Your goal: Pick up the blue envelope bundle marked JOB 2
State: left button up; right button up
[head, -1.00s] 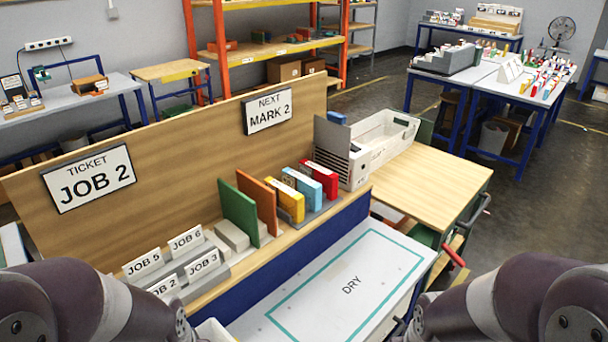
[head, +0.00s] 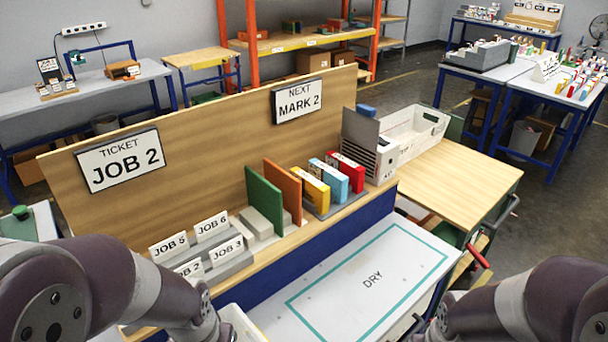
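A light-blue upright bundle (head: 336,182) stands between a yellow bundle (head: 313,193) and a red bundle (head: 351,176) on the wooden ledge. Small white labels on their tops are too small to read. A grey stepped rack (head: 235,266) holds white cards lettered JOB 5, JOB 6, JOB 3 and one ending in 2 (head: 190,268), partly hidden by my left arm. A sign on the back board reads TICKET JOB 2 (head: 119,160). My arms come in at the lower left and lower right, but both grippers are out of view.
A green divider (head: 264,198) and an orange divider (head: 287,195) stand left of the bundles. A white bin (head: 418,132) sits to their right. A NEXT MARK 2 sign (head: 299,99) hangs above.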

aim_at(337, 182)
jog(key=u, duration=0.4)
jog(key=l+u, duration=0.15)
jog(key=u, duration=0.2)
jog(key=i+l+u, duration=0.1)
jog(key=u, duration=0.3)
jog(key=l+u, duration=0.1)
jog(key=u, duration=0.25)
jog(key=l+u, duration=0.2)
jog(key=l, duration=0.25)
jog(key=l+u, duration=0.2)
jog(key=l, duration=0.2)
jog(key=k+l+u, duration=0.25)
jog(key=l, duration=0.15)
jog(key=l+u, duration=0.2)
jog(key=l, duration=0.25)
jog(key=k+l+u, duration=0.2)
jog(key=l, duration=0.2)
jog(key=k+l, duration=0.15)
jog(key=l, duration=0.3)
jog(key=k+l, duration=0.1)
jog(key=l, duration=0.3)
